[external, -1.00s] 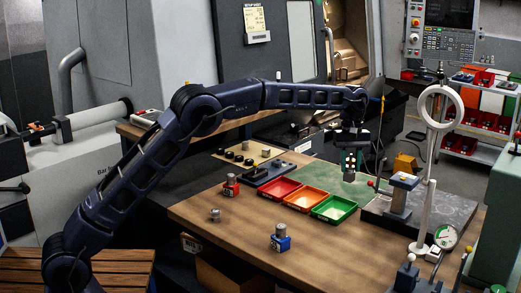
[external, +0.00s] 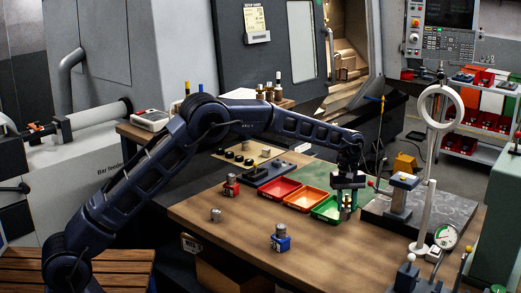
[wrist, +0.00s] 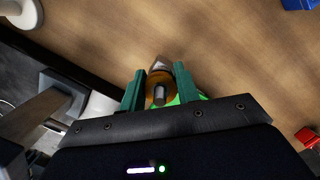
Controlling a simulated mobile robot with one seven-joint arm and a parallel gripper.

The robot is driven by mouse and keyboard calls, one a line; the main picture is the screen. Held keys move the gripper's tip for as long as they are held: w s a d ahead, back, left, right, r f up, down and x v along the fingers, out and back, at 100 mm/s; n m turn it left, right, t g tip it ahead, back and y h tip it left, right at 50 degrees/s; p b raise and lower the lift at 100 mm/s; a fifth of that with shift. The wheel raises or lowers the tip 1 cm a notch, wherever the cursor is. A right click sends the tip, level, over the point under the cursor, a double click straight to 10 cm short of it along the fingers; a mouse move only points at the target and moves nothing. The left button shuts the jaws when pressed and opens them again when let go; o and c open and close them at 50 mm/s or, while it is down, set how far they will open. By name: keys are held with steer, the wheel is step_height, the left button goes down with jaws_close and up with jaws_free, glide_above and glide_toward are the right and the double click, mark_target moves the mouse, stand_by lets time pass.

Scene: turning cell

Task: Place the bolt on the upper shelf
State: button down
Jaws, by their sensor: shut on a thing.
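My gripper (external: 347,203) is low over the wooden bench, by the right end of the green tray (external: 323,213). In the wrist view its two teal fingers (wrist: 158,88) are shut on a small part with a round amber-brown face and a grey metal stub (wrist: 160,93). This looks like the bolt, but its full shape is hidden by the fingers. A grey faceted end shows just beyond it. In the external view the held part is too small to make out. A rack with shelves (external: 467,144) stands at the back right; I cannot tell whether its top is the upper shelf.
Red (external: 279,188) and orange (external: 306,199) trays lie left of the green one. A blue block (external: 281,242), a red block (external: 231,188) and a small metal part (external: 216,215) stand on the bench. A white ring stand (external: 425,205) is to the right.

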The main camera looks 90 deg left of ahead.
mark_target(345, 216)
steer(key=shift+f, duration=2.6)
steer(key=shift+f, duration=0.15)
steer(key=c, duration=1)
jaws_free()
steer(key=shift+c, duration=0.2)
